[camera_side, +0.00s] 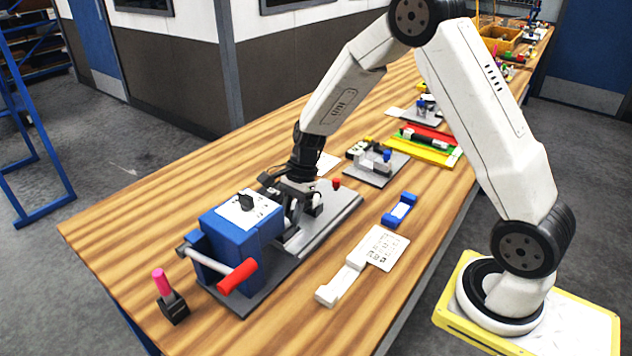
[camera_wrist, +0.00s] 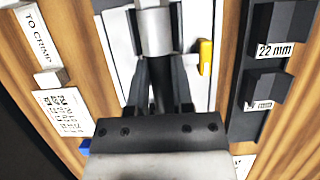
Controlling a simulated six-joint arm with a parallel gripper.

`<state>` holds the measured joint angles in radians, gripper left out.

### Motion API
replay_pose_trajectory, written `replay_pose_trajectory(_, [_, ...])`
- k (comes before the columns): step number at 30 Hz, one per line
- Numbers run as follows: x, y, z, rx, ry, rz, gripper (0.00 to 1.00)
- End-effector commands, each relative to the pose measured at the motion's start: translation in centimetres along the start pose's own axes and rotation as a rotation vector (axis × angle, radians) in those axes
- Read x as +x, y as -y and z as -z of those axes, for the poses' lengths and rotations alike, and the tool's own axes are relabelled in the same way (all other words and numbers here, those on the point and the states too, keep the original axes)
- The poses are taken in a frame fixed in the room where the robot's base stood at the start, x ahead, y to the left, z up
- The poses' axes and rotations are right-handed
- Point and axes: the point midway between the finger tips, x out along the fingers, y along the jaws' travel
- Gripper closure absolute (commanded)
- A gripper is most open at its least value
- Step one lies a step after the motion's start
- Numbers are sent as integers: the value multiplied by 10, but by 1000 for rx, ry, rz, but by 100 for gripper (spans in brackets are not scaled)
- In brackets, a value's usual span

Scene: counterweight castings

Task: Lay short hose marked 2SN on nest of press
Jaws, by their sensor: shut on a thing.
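My gripper (camera_side: 292,197) is low over the grey bed beside the blue press (camera_side: 232,240). In the wrist view its two dark fingers (camera_wrist: 160,98) are shut on a short black hose (camera_wrist: 160,85). A metal fitting (camera_wrist: 154,32) is at the hose's far end. No 2SN marking can be read. In the side view my gripper hides most of the hose and the nest area. I cannot tell whether the hose touches the nest. The press has a red-gripped handle (camera_side: 238,277) at its front and a black knob (camera_side: 245,202) on top.
A pink-topped black piece (camera_side: 172,302) stands front left. The wrist view shows a "TO CRIMP" label (camera_wrist: 38,35) and a black block marked 22 mm (camera_wrist: 275,38).

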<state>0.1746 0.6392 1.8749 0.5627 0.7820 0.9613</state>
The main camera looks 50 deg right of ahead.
Motion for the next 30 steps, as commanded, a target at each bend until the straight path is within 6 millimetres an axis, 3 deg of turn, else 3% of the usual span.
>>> replay_pose_trajectory(13, [9,-1,4,3,-2,-3,100])
replay_pose_trajectory(14, [10,-2,4,3,-2,-4,65])
replay_pose_trajectory(17, [10,-2,4,3,-2,-5,36])
replay_pose_trajectory(30, [5,-2,2,3,-3,-5,36])
